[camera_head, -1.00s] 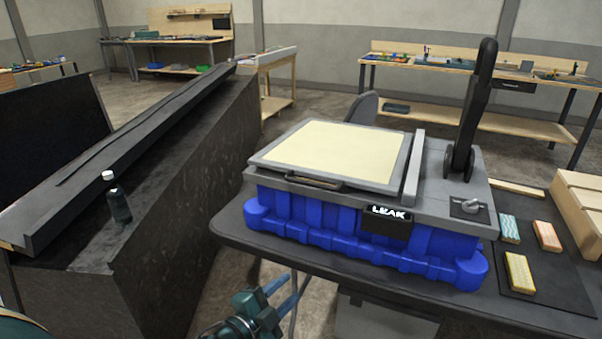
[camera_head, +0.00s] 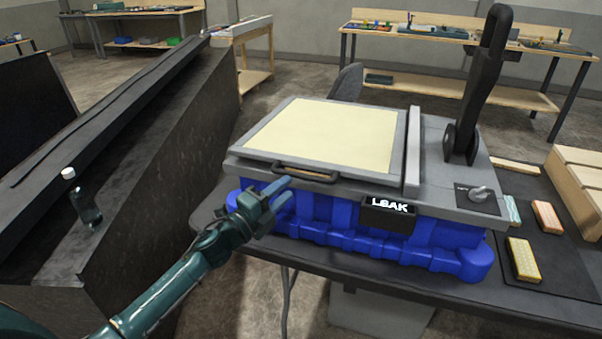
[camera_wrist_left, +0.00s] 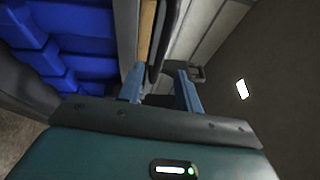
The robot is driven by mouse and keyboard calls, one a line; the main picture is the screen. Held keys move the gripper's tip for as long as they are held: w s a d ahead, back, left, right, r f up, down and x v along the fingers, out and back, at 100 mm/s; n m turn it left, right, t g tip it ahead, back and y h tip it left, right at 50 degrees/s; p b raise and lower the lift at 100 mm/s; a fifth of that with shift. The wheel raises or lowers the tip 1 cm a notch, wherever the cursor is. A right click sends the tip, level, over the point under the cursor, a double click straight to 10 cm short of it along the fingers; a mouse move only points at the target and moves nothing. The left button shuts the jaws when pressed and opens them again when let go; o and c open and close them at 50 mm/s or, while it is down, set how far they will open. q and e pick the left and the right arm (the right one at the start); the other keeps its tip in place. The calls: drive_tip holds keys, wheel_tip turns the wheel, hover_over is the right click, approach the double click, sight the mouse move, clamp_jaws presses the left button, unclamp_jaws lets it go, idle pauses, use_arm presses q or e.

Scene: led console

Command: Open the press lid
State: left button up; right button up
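The press lid (camera_head: 325,135) is a flat cream panel in a grey frame. It lies shut on the grey press top, with a dark bar handle (camera_head: 305,173) on its front edge. The press has a blue base (camera_head: 330,216) and a black sign reading LEAK (camera_head: 388,212). My left gripper (camera_head: 284,190) is just in front of and slightly below the handle's left end. Its blue fingers are apart in the left wrist view (camera_wrist_left: 160,82), with no hold on the handle visible. My right gripper is not in view.
A tall black lever (camera_head: 478,90) and a grey knob (camera_head: 480,193) are on the press's right side. Several sponges (camera_head: 523,260) lie on a dark mat at the right. A bottle (camera_head: 84,200) stands on the dark counter at the left.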

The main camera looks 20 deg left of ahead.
sight(301, 176)
use_arm(q)
drive_tip(key=x, duration=0.7)
drive_tip(key=shift+c, duration=0.5)
clamp_jaws()
